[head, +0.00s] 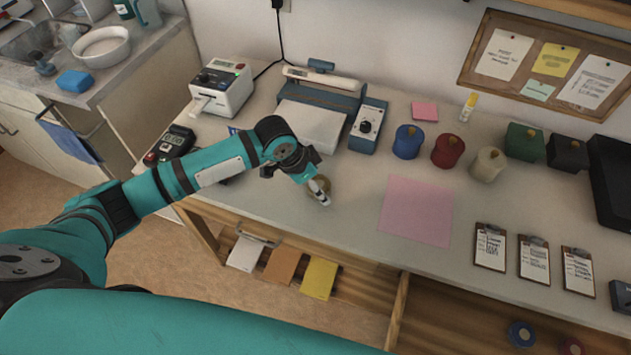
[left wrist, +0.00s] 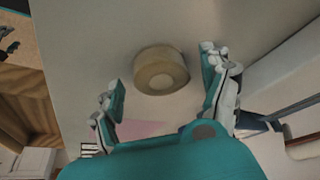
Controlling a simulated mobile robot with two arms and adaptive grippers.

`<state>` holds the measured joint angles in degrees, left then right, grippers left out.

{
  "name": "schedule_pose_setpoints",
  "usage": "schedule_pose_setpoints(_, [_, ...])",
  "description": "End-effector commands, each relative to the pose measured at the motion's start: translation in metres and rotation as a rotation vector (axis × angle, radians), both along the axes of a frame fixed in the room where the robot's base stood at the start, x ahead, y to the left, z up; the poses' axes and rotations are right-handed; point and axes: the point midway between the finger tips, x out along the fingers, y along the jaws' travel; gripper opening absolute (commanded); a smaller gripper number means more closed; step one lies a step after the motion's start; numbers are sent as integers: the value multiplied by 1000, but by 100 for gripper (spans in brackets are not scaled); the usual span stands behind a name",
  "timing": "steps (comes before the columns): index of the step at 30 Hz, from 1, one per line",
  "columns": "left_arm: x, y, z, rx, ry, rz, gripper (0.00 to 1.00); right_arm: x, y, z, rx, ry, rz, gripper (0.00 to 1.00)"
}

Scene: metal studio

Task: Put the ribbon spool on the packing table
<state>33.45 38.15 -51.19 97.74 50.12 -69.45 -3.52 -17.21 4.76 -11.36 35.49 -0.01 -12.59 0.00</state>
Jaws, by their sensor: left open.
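A tan round spool, which I take to be the ribbon spool (left wrist: 160,70), sits on the grey top of the packing table (head: 350,215). In the head view the spool (head: 327,184) shows only partly behind my left fingers, near the table's front edge. My left gripper (head: 315,190) is just above the tabletop at the spool. In the left wrist view my left gripper (left wrist: 163,80) is open, with a finger on each side of the spool and visible gaps between. No finger seems to touch it. My right gripper is not in view.
A pink sheet (head: 416,211) lies right of the spool. A blue-based sealer (head: 315,120) and a label printer (head: 222,88) stand behind. Blue (head: 407,143), red (head: 447,152) and other coloured containers stand at the back right. Clipboards (head: 490,247) lie along the front right.

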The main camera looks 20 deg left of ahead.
Motion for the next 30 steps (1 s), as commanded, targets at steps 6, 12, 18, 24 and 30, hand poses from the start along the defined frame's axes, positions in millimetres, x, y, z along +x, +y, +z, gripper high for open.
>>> schedule_pose_setpoints(6, [-1,1,7,0,-2,-1,80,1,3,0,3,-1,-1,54])
schedule_pose_setpoints(12, [-9,12,40,1,-5,0,80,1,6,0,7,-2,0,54])
schedule_pose_setpoints(18, [-21,24,80,1,-3,0,80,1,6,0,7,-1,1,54])
schedule_pose_setpoints(24, [-28,31,106,0,-1,0,80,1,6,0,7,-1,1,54])
schedule_pose_setpoints(30, [-31,33,114,-1,1,1,80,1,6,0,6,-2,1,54])
